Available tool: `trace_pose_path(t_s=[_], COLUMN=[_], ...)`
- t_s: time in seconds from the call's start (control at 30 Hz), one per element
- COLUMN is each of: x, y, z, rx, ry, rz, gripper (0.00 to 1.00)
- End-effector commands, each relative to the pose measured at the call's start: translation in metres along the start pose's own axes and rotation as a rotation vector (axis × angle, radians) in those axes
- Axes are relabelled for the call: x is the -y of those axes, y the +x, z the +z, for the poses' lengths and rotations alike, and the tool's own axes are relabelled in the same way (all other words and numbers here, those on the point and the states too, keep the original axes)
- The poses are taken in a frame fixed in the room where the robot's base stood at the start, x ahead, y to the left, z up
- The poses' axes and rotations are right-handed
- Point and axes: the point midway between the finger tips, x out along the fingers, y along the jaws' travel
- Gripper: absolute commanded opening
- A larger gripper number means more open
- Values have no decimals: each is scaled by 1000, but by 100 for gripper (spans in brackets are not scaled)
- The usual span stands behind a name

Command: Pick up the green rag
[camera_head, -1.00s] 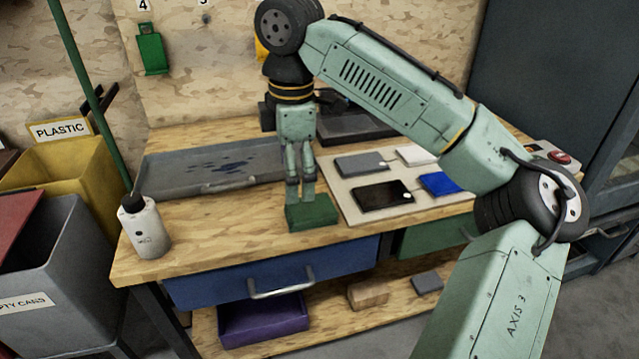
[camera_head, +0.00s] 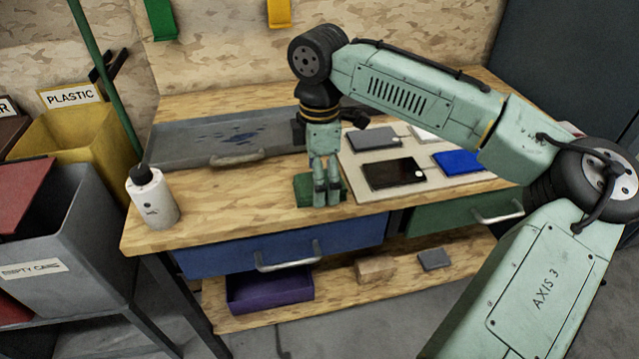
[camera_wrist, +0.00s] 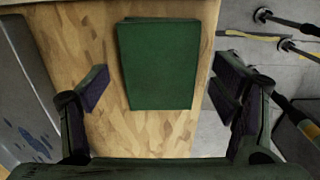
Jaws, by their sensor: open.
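The green rag (camera_head: 303,188) lies folded flat on the wooden workbench near its front edge. In the wrist view the rag (camera_wrist: 158,62) is a dark green rectangle between and beyond my fingers. My gripper (camera_head: 326,198) points down over the rag in the head view and hides part of it. In the wrist view my gripper (camera_wrist: 165,88) is open, with one finger on each side of the rag and a gap on both sides. Nothing is held. I cannot tell exactly how high the fingertips are above the bench.
A grey tray (camera_head: 180,150) with dark blue stains lies left of my gripper. A white bottle (camera_head: 153,202) stands at the bench's left corner. A pale board (camera_head: 395,195) with several flat pads lies right. Below are a blue drawer (camera_head: 215,258) and a purple bin (camera_head: 270,297).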

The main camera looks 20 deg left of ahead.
Motion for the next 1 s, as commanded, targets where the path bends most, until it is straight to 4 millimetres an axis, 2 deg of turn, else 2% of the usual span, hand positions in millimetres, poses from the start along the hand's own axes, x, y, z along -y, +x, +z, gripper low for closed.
trace_pose_path(t_s=[0.1,0.33,1.0], x=[0,0,0], y=[9,10,10], z=[0,0,0], rx=[1,0,0], ry=[0,0,0], rz=[1,1,1], gripper=[80,80,35])
